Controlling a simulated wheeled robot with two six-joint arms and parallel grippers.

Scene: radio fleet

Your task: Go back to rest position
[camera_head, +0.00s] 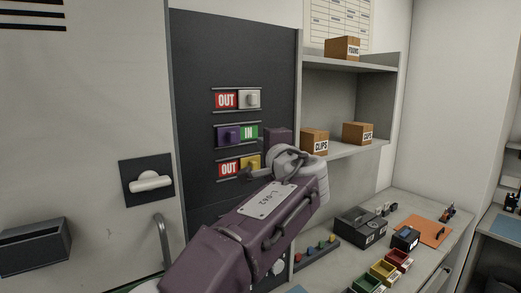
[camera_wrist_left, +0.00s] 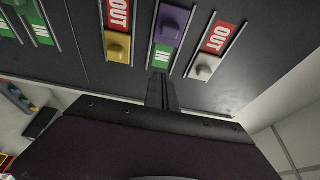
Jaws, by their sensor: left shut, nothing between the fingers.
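My left gripper (camera_head: 247,174) is shut and empty in front of the dark panel (camera_head: 205,60), close to the lower sliders; I cannot tell if it touches. In the left wrist view the shut fingers (camera_wrist_left: 161,92) point at the panel near the purple slider (camera_wrist_left: 172,22). In the head view the white slider (camera_head: 249,99) shows red OUT, the purple slider (camera_head: 229,134) shows green IN, and the yellow slider (camera_head: 252,161) shows red OUT, partly behind my gripper. My right gripper is not in view.
Shelves (camera_head: 348,147) with small labelled boxes stand right of the panel. Below is a counter (camera_head: 325,272) with a black box (camera_head: 360,228), coloured bins (camera_head: 383,271) and an orange mat (camera_head: 430,231). A white handle (camera_head: 150,182) and a grey box (camera_head: 35,245) are at left.

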